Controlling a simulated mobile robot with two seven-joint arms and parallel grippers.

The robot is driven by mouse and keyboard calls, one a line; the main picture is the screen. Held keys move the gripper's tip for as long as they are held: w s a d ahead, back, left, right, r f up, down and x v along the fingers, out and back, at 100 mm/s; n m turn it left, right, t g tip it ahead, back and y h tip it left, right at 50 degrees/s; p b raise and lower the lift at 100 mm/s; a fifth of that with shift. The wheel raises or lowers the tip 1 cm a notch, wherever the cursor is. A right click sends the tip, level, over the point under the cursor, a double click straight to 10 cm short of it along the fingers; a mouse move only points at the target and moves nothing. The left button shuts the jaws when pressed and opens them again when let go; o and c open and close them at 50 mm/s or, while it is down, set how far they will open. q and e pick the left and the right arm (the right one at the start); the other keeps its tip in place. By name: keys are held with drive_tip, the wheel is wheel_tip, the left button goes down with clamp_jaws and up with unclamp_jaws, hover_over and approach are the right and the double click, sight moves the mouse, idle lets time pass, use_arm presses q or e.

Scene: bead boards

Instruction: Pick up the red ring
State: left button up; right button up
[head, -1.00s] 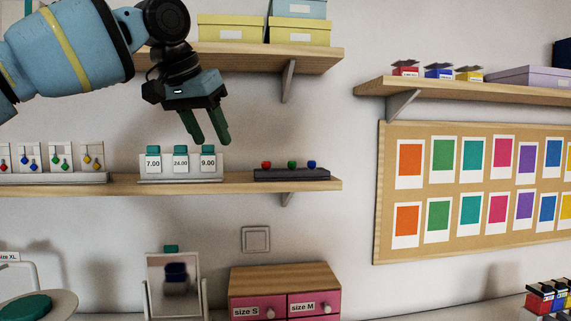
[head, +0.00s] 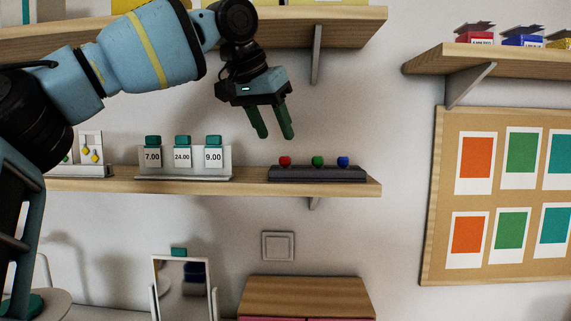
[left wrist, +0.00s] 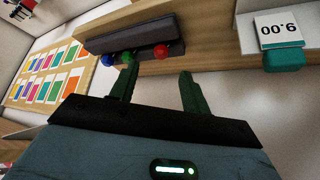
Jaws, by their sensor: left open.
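The red ring (head: 285,161) shows as a small red piece at the left end of a dark holder (head: 318,175) on the wooden shelf. A green one (head: 317,161) and a blue one (head: 342,162) stand beside it. In the left wrist view the red piece (left wrist: 162,50) is at the right end of the holder, beyond the fingers. My left gripper (head: 273,137) is open and empty, pointing down, above and slightly left of the red piece and apart from it. It also shows in the left wrist view (left wrist: 157,82). My right gripper is in neither view.
White price stands (head: 183,158) with teal tops stand left of the holder on the same shelf (head: 110,184). An upper shelf (head: 350,25) runs above my left gripper. A pinboard (head: 437,200) with coloured cards hangs at the right. A mirror (head: 182,285) stands below.

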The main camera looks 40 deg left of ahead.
sight(282, 157)
use_arm(q)
drive_tip(key=shift+w+a+f, duration=0.1)
drive_tip(key=shift+w+f, duration=0.4)
drive_tip(key=shift+f, duration=0.05)
drive_tip(key=shift+w+f, duration=0.1)
drive_tip(key=shift+f, duration=0.3)
drive_tip(key=x, duration=0.4)
drive_tip(key=shift+a+f+p, duration=0.1)
drive_tip(key=shift+f+p, duration=0.05)
drive_tip(key=shift+p, duration=0.2)
clamp_jaws()
